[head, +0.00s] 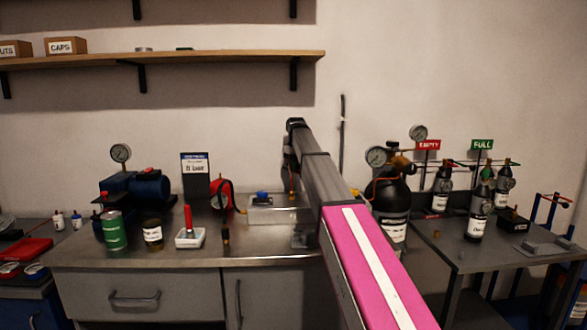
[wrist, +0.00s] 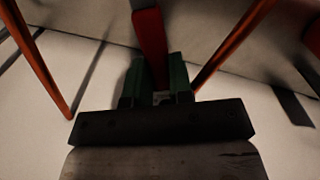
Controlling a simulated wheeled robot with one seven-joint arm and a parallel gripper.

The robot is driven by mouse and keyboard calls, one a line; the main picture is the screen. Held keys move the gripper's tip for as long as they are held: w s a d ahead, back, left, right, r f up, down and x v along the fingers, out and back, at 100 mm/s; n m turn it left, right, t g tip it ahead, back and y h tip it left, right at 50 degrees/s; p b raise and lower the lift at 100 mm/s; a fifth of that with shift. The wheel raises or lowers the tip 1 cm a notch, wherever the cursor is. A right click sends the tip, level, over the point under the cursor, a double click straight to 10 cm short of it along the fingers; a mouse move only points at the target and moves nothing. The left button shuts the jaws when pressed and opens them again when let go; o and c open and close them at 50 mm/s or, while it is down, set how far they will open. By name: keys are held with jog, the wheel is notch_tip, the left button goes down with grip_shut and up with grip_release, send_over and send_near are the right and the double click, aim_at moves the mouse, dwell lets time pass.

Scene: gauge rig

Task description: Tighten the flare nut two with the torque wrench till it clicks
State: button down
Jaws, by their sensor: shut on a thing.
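In the wrist view my gripper (wrist: 157,82) has its two green fingers closed on a red bar (wrist: 150,35), which looks like the handle of the torque wrench. The bar runs up out of the top of that view, so the wrench's head is not visible. Flare nut two cannot be made out in either view. In the head view my arm reaches away over the bench, and its far end hides most of the gripper and the tool.
Orange-red tubes (wrist: 40,65) slant on both sides of the fingers. A dark cylinder (head: 393,205) stands right of my arm, with bottles on a side table.

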jog(key=s+d+m, duration=0.3)
jog(key=d+m, duration=0.4)
jog(key=m, duration=0.2)
jog(key=s+d+m, duration=0.2)
jog(key=d+m, duration=0.5)
jog(key=m, duration=0.2)
jog(key=shift+s+d+f, duration=0.25)
jog(key=shift+s+f, duration=0.15)
jog(key=shift+f, duration=0.05)
